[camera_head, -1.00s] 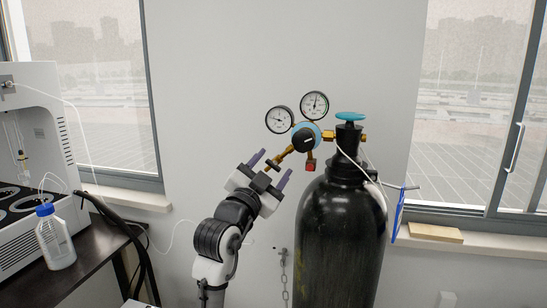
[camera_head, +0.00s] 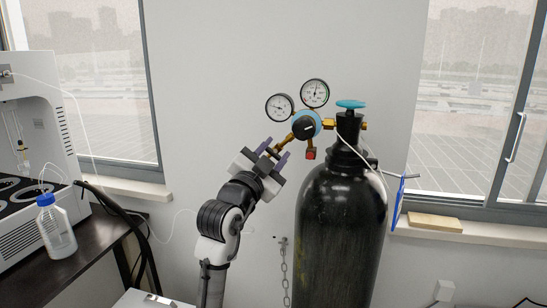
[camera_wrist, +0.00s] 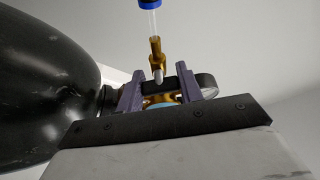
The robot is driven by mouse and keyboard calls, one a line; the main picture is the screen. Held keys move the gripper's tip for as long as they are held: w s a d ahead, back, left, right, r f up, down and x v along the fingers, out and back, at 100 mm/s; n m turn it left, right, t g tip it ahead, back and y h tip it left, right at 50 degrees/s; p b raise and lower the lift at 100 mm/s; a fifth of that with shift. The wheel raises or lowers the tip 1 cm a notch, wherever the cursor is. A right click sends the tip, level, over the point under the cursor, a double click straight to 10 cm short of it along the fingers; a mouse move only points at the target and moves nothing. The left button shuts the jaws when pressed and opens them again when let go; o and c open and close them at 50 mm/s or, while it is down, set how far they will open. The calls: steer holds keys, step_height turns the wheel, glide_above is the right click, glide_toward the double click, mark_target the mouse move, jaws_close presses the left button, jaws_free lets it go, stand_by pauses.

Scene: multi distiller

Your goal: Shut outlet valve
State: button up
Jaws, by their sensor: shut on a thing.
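The outlet valve (camera_head: 273,151) sits at the left end of the brass outlet arm of the regulator (camera_head: 306,125), on top of a black gas cylinder (camera_head: 341,235). My gripper (camera_head: 276,150) reaches up from below left, with its purple fingers closed in around the valve. In the wrist view the two fingers of my gripper (camera_wrist: 159,88) stand either side of the brass outlet valve (camera_wrist: 156,61), with a small grey lever between them. Exact finger contact is partly hidden. A clear tube with a blue end (camera_wrist: 150,15) rises from the brass fitting.
Two round gauges (camera_head: 314,93) sit above the regulator, and a teal handwheel (camera_head: 350,104) tops the cylinder. A white hose runs by the cylinder neck. A dark table (camera_head: 95,250) with a blue-capped bottle (camera_head: 55,228) stands at left. Bare wall is behind my arm.

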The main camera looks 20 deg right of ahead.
steer(key=shift+f+m+g+b, duration=0.2)
steer(key=shift+m+g+b, duration=0.2)
steer(key=shift+m+b, duration=0.4)
steer(key=shift+r+m+b, duration=0.2)
steer(key=shift+m+b, duration=0.1)
steer(key=shift+b, duration=0.05)
steer(key=o, duration=1)
steer(key=b+v, duration=0.4)
steer(key=v, duration=1)
steer(key=shift+w+b, duration=0.15)
steer(key=shift+b, duration=0.2)
